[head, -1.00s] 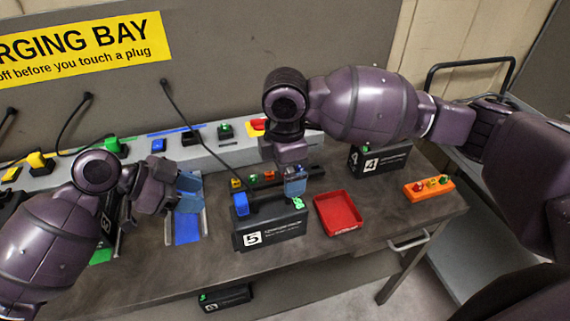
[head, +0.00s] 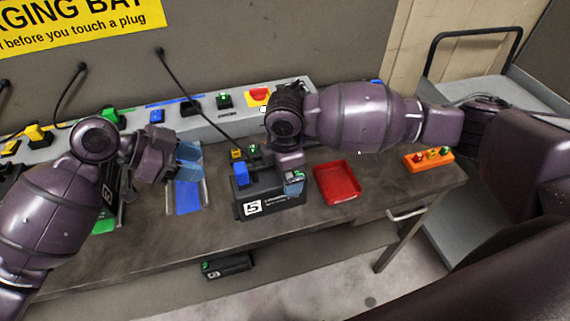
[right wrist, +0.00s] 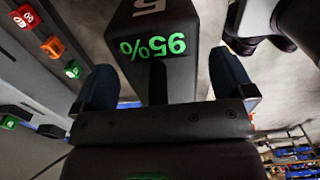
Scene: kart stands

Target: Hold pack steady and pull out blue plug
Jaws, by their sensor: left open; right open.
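The black pack marked 5 (head: 270,203) stands on the dark bench in the head view. The blue plug (head: 241,173) sits on its left end, with a black cable running up to the wall. My right gripper (head: 293,178) is open over the pack's right end. My left gripper (head: 189,160) is open and empty, left of the blue plug and above the blue mat (head: 187,196).
A red tray (head: 338,183) lies right of the pack, with an orange button block (head: 428,158) beyond it. A grey charging rail (head: 60,150) with several sockets and plugs runs behind. Another pack (head: 227,266) is below the bench.

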